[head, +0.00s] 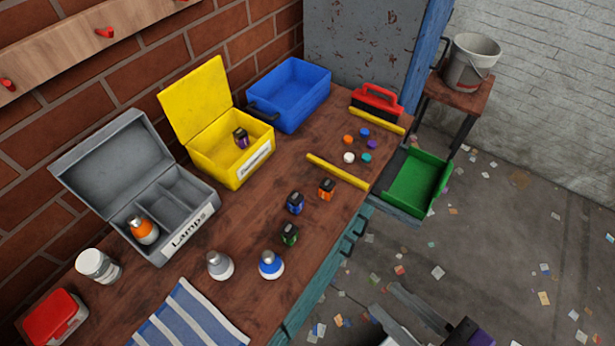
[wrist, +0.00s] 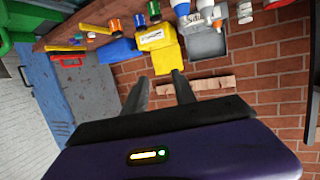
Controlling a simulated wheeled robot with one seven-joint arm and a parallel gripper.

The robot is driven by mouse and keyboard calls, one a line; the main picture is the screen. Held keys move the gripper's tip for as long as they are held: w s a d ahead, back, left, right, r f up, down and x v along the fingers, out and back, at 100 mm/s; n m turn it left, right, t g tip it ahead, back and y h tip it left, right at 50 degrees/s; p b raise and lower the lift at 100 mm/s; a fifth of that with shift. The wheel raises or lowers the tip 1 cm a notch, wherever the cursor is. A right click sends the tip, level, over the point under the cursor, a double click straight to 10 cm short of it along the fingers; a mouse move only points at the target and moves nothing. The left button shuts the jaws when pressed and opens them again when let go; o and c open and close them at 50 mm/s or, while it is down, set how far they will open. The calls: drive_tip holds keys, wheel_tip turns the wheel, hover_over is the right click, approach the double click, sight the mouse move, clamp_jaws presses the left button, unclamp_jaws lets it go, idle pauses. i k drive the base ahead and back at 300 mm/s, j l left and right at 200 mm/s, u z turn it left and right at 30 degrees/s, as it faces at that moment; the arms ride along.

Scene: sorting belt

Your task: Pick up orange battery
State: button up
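The orange battery (head: 326,189) has a black top and stands upright on the brown workbench (head: 335,222), near its front edge. A blue battery (head: 295,203) stands just left of it, and a green battery (head: 289,235) stands nearer. In the wrist view the orange battery (wrist: 116,25) shows small at the top. My gripper (head: 386,298) is at the lower right of the head view, off the bench's front side and well apart from the battery. In the wrist view my gripper (wrist: 160,82) has its two fingers spread with nothing between them.
A yellow stick (head: 338,171) lies behind the orange battery. The open yellow box (head: 229,174) holds a purple battery. A grey lamp box (head: 120,248), blue bin (head: 290,90), green tray (head: 412,185) and two standing bulbs (head: 270,263) are around. Bench right of the batteries is clear.

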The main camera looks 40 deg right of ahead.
sight(327, 186)
drive_tip(key=l+z, duration=0.5)
drive_tip(key=z, duration=0.2)
drive_tip(key=l+z, duration=0.35)
drive_tip(key=i+j, duration=0.05)
drive_tip(key=j, duration=0.1)
